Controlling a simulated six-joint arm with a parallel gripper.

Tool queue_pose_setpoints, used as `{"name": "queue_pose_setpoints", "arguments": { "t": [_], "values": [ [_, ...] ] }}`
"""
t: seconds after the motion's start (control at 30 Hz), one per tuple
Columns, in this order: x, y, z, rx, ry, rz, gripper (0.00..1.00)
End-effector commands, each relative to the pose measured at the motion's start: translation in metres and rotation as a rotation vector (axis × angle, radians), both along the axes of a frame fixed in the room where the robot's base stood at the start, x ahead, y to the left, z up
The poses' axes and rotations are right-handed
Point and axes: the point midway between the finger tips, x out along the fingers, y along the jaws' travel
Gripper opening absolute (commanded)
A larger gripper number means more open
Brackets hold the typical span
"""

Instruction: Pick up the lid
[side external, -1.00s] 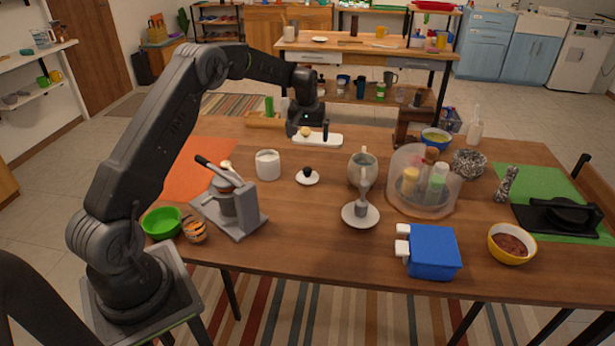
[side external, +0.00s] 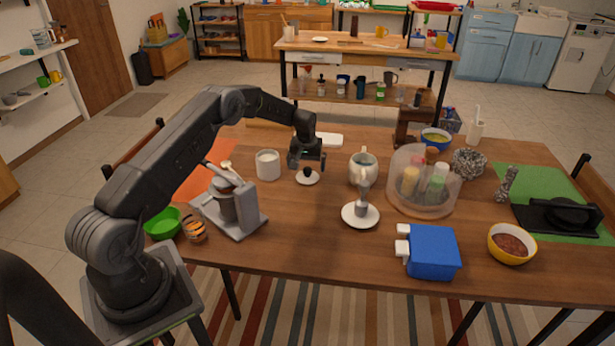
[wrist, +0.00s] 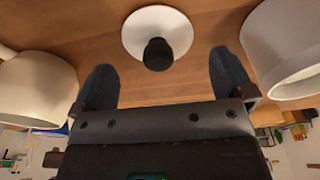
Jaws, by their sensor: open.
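The lid (side external: 307,178) is a small white disc with a black knob, lying flat on the wooden table. In the wrist view the lid (wrist: 157,30) is at the top centre, its black knob pointing toward the camera. My gripper (side external: 308,167) is just above the lid in the side view. In the wrist view my gripper (wrist: 165,82) shows two dark fingers spread wide, with the knob between their lines and a little ahead of the tips. The gripper is open and empty. Contact between fingers and lid is not visible.
A white canister (side external: 268,166) stands left of the lid and a pale mug (side external: 363,167) stands to the right. A grey press (side external: 232,205) is at the front left. A clear bin of spice jars (side external: 424,182) is further right. Table in front of the lid is clear.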

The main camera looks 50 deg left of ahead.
Motion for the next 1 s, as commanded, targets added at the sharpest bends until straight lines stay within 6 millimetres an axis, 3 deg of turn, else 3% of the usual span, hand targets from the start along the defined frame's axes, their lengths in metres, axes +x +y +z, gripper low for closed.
{"name": "queue_pose_setpoints", "arguments": {
  "t": [0.2, 0.5, 0.9, 1.0],
  "values": [
    [0.003, 0.001, -0.029, 0.0, 0.0, 0.0, 1.0],
    [0.004, 0.001, -0.033, 0.0, 0.0, 0.0, 0.99],
    [0.004, 0.001, -0.032, 0.0, 0.0, 0.0, 0.61],
    [0.004, 0.001, -0.032, 0.001, -0.001, 0.0, 0.61]
  ]
}}
